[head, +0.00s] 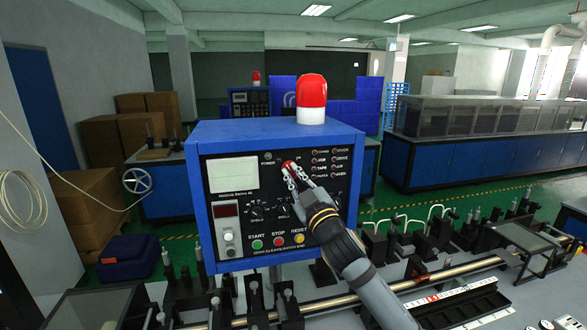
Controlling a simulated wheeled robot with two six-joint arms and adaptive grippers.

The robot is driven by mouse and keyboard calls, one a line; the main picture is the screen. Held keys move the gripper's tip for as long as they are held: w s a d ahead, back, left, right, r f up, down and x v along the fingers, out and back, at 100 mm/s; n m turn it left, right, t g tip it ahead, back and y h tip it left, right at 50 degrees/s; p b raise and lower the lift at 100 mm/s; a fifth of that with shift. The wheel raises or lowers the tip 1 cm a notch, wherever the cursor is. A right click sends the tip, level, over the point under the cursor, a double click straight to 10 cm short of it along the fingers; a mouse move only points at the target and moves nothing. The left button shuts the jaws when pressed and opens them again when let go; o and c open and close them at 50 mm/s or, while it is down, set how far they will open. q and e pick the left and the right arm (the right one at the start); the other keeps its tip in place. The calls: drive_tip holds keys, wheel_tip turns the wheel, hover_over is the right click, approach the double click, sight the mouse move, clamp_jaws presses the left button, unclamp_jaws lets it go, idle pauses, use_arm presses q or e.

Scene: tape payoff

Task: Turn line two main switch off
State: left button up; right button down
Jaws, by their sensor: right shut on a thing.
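A blue control box (193,190) with a black front panel stands in the middle of the head view. A red switch knob (289,166) sits on the upper middle of the panel, right of the POWER lamp. My right gripper (293,174) reaches up from the lower right and is shut on the red switch knob. Its fingers and wrist cover much of the knob and part of the panel, so the knob's setting cannot be read. My left gripper is not in view.
Green, red and yellow buttons (278,241) line the panel's bottom. A red beacon (311,97) stands on top. A second blue box (248,103) stands behind. Metal rods and fixtures (400,285) crowd the bench in front. Cardboard boxes (100,145) are at the left.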

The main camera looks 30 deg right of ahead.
drive_tip(key=shift+r+n+g+y+p, duration=0.15)
drive_tip(key=shift+n+y+p, duration=0.3)
drive_tip(key=shift+n, duration=0.4)
drive_tip(key=shift+f+n+g+y+p, duration=0.15)
drive_tip(key=shift+n+y+p, duration=0.2)
drive_tip(key=shift+n+p, duration=0.35)
drive_tip(key=shift+n, duration=0.25)
drive_tip(key=c, duration=1.4)
unclamp_jaws()
drive_tip(key=shift+w+d, duration=0.15)
